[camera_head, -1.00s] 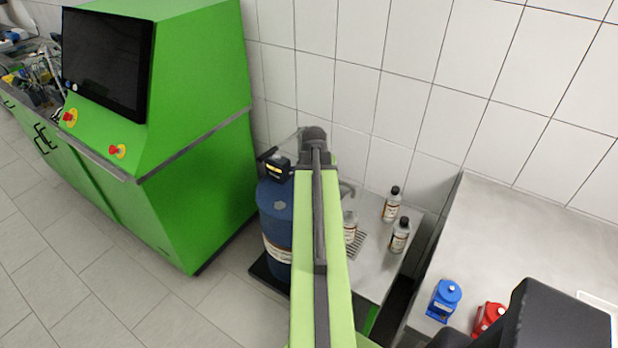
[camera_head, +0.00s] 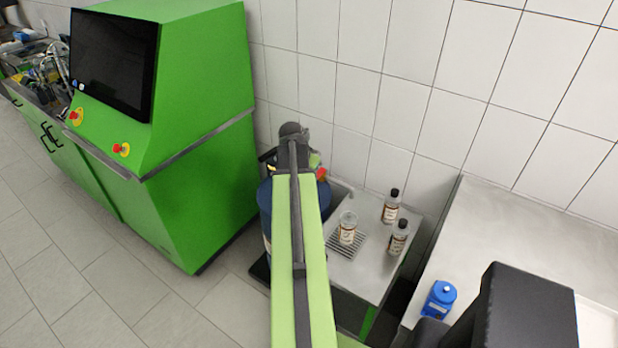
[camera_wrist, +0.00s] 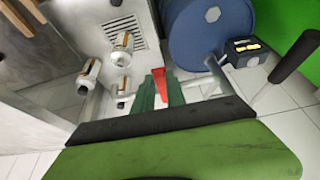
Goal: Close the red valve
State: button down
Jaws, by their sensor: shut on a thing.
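The red valve's handle (camera_wrist: 162,84) shows in the wrist view as a narrow red piece between the two green fingers of my gripper (camera_wrist: 159,92). My gripper is shut on it. In the head view a small red patch of the valve (camera_head: 321,174) shows just right of the end of my arm, with green finger beside it. Most of the valve is hidden by my arm and fingers, and I cannot tell how far it is turned.
A blue drum (camera_head: 265,198) stands left of the steel sink bench (camera_head: 375,265). Several bottles, one of them clear (camera_head: 348,230), stand on the bench. A blue container (camera_head: 440,300) is on the right counter. A green machine (camera_head: 200,170) stands at left.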

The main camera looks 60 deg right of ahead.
jog(key=shift+d+r, duration=0.1)
jog(key=shift+d, duration=0.1)
jog(key=c, duration=1.4)
grip_release()
jog(key=shift+d, duration=0.1)
jog(key=shift+o, duration=0.2)
jog(key=s+p+v, duration=0.1)
jog(key=p+v, duration=1.5)
jog(key=v, duration=0.1)
jog(key=shift+w+a, duration=0.25)
jog(key=shift+w, duration=0.2)
jog(key=shift+r, duration=0.1)
